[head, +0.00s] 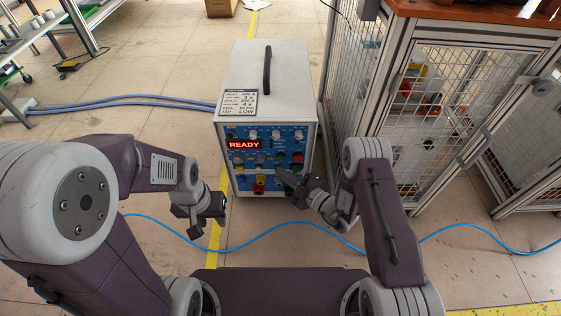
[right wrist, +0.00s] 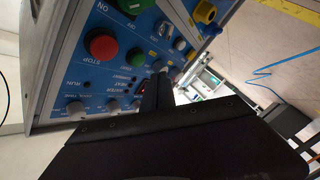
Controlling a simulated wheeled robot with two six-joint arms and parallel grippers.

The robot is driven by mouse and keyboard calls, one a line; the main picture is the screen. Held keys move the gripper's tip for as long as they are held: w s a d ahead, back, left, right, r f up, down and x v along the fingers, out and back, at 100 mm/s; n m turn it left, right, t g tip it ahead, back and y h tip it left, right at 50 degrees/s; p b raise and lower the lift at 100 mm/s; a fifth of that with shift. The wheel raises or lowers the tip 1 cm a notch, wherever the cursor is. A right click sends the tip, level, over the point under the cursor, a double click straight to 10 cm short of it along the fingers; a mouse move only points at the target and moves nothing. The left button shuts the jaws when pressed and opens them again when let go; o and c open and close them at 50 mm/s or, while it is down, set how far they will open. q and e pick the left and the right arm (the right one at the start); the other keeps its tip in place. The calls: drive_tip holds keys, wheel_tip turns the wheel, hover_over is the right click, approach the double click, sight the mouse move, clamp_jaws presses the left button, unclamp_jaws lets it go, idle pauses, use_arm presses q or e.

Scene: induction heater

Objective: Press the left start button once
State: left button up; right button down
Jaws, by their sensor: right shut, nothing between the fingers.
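The induction heater (head: 262,85) is a white box with a blue front panel (right wrist: 85,75), and its red display reads READY (head: 244,145). My left gripper (head: 214,208) is left of the heater, away from the panel.
A wire-mesh cage cart (head: 440,125) stands close on the heater's right. A blue cable (head: 270,229) runs along the floor in front, and blue hoses (head: 120,100) lead off left. Yellow tape (head: 212,240) marks the floor. The floor left of the heater is mostly clear.

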drive_tip(key=shift+w, duration=1)
drive_tip(key=shift+w, duration=0.1)
idle(1.2)
drive_tip(key=shift+w, duration=0.3)
drive_tip(key=shift+w, duration=0.45)
idle(0.5)
drive_tip(key=shift+s, duration=0.1)
drive_tip(key=shift+s+p, duration=0.35)
drive_tip(key=shift+s, duration=0.4)
drive_tip(key=shift+s, duration=0.1)
drive_tip(key=shift+s+p, duration=1.2)
drive_tip(key=shift+s, duration=1.25)
